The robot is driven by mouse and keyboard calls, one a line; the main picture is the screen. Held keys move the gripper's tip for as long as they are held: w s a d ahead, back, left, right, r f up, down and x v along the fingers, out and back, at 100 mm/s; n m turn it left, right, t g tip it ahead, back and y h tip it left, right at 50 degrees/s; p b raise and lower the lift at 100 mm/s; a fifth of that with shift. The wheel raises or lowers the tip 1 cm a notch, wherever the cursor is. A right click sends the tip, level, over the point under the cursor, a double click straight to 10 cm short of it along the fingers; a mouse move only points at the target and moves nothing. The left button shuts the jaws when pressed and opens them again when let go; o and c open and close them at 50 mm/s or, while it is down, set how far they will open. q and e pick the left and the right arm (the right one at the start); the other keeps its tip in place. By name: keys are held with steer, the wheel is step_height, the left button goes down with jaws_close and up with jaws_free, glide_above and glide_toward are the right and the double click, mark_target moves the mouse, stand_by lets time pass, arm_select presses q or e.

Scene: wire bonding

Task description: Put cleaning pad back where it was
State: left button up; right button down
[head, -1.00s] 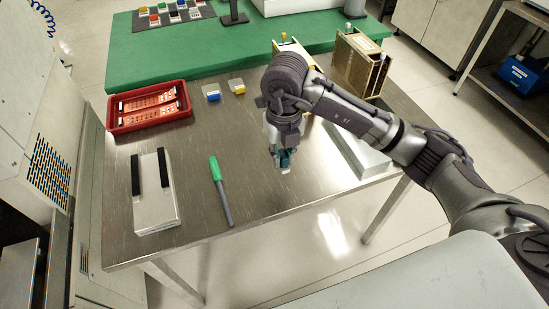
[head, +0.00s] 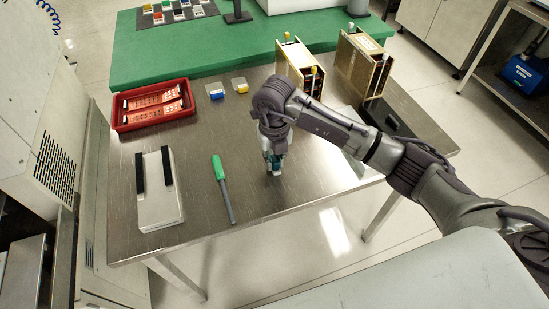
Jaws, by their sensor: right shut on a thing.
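My right gripper (head: 273,164) points down over the middle of the steel table (head: 205,165), right of the green-handled tool. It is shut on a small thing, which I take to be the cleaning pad. The fingers hide most of it, and I cannot tell whether it touches the tabletop. My left gripper is not in view.
A green-and-grey tool (head: 222,187) and a pale block with two black bars (head: 158,190) lie to the left. Gold magazines (head: 358,62) stand back right. The front middle is clear.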

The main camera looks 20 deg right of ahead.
mark_target(275, 158)
steer(key=c, duration=1.1)
jaws_free()
steer(key=shift+f, duration=0.1)
steer(key=shift+r, duration=0.35)
step_height(275, 158, up, 12)
steer(key=b, duration=0.1)
steer(key=shift+f, duration=0.15)
